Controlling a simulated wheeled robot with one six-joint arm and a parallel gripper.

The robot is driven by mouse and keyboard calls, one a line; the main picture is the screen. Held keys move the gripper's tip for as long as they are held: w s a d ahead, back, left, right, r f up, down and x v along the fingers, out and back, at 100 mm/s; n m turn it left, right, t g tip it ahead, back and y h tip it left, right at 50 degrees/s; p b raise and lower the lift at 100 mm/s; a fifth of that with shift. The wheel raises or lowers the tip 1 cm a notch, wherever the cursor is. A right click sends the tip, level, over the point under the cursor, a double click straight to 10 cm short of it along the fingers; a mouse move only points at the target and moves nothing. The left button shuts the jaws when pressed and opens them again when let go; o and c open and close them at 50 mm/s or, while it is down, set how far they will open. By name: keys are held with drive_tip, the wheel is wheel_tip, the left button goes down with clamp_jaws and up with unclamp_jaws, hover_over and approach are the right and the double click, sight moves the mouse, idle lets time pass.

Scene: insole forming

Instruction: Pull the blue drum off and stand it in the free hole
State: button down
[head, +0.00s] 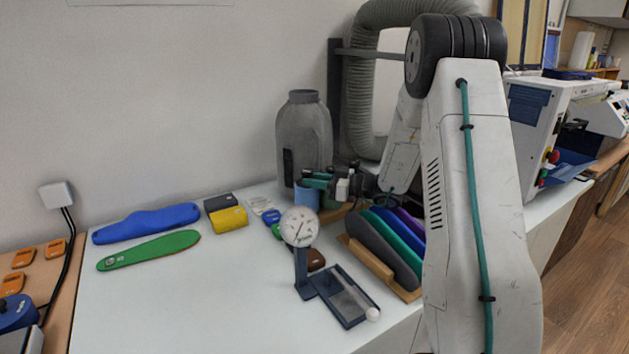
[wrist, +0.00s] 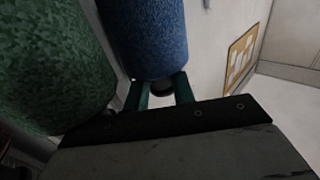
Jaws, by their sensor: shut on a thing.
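The blue drum (wrist: 150,38) is a rough-textured cylinder at the top middle of the wrist view. My gripper (wrist: 163,92) has its two green fingers at the near end of this drum, either side of a small dark round piece, and is shut on it. The grip point is partly hidden by the gripper body. A green drum (wrist: 50,65) of similar texture fills the left of the wrist view, close beside the blue one. I cannot make out the free hole in either view.
The white table holds a dial gauge (head: 299,228), a dark tray (head: 345,297), a rack of coloured insoles (head: 384,247), a blue insole (head: 146,223) and a green insole (head: 149,250). A grey canister (head: 303,135) stands at the back. The table's front left is clear.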

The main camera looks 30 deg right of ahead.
drive_tip(key=shift+s+f, duration=0.1)
drive_tip(key=shift+f, duration=0.3)
drive_tip(key=shift+s+a+f, duration=0.1)
drive_tip(key=shift+s+f, duration=0.05)
drive_tip(key=shift+f, duration=0.25)
drive_tip(key=c, duration=0.8)
unclamp_jaws()
drive_tip(key=shift+c, duration=0.2)
drive_tip(key=shift+r, duration=1.6)
drive_tip(key=shift+s+r, duration=0.15)
drive_tip(key=shift+r, duration=1.45)
